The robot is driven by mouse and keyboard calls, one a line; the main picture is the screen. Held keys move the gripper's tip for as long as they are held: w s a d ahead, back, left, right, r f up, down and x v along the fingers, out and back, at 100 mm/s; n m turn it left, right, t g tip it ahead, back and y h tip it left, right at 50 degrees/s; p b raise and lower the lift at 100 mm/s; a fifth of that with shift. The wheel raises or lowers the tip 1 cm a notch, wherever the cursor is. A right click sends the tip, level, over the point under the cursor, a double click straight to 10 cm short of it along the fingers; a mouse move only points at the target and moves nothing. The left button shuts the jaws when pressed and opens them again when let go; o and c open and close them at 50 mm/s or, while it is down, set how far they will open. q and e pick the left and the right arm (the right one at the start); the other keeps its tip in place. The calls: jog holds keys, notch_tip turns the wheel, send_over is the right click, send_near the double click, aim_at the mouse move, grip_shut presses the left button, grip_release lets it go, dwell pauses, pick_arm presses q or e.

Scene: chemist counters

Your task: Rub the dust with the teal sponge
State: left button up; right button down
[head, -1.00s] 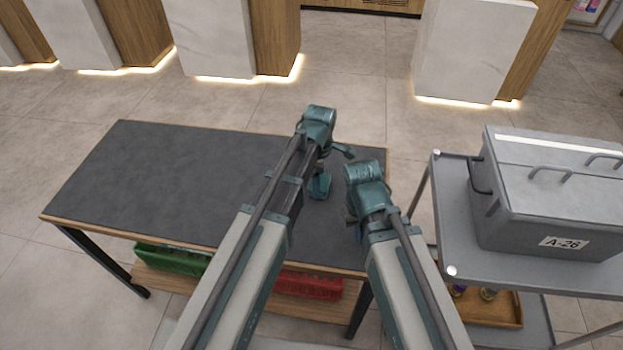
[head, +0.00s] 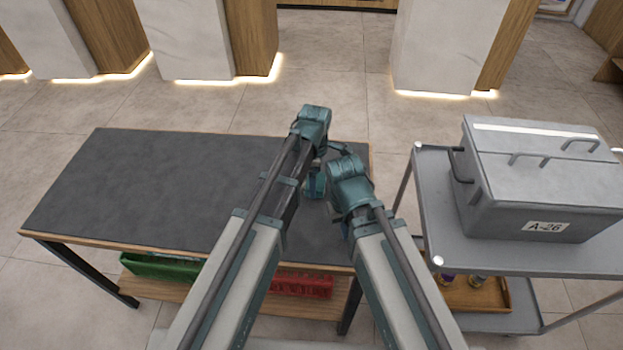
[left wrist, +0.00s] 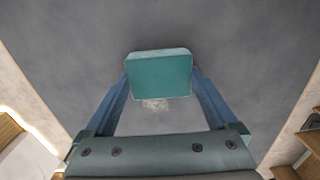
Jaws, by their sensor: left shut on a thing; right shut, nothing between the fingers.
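The teal sponge (left wrist: 160,75) is held between the blue fingers of my left gripper (left wrist: 160,82), over the dark table top (head: 150,185). A pale dust patch (left wrist: 155,104) shows on the table just below the sponge in the left wrist view. I cannot tell whether the sponge touches the table. In the head view my left gripper (head: 316,188) is over the right part of the table, partly covered by my arms; the dust cannot be made out there. My right gripper (head: 346,228) is beside it, shut and empty, its fingers mostly hidden by its own wrist.
A grey trolley (head: 435,215) with a lidded grey box (head: 530,190) marked A-26 stands right of the table. A green crate (head: 160,265) and a red crate (head: 300,285) are on the shelf below. The left part of the table top is clear.

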pick_arm(q)
jog(key=shift+a, duration=1.5)
pick_arm(e)
jog(key=shift+f, duration=0.1)
pick_arm(q)
jog(key=shift+a+f, duration=0.1)
jog(key=shift+a, duration=0.4)
jog(key=shift+c, duration=0.6)
jog(key=shift+w+a, duration=0.1)
jog(key=shift+a, duration=1.7)
pick_arm(e)
jog(key=shift+a, duration=0.1)
pick_arm(q)
jog(key=shift+a, duration=0.1)
jog(key=shift+a, duration=1.5)
jog(key=shift+w+a, duration=0.1)
jog(key=shift+a, duration=1.6)
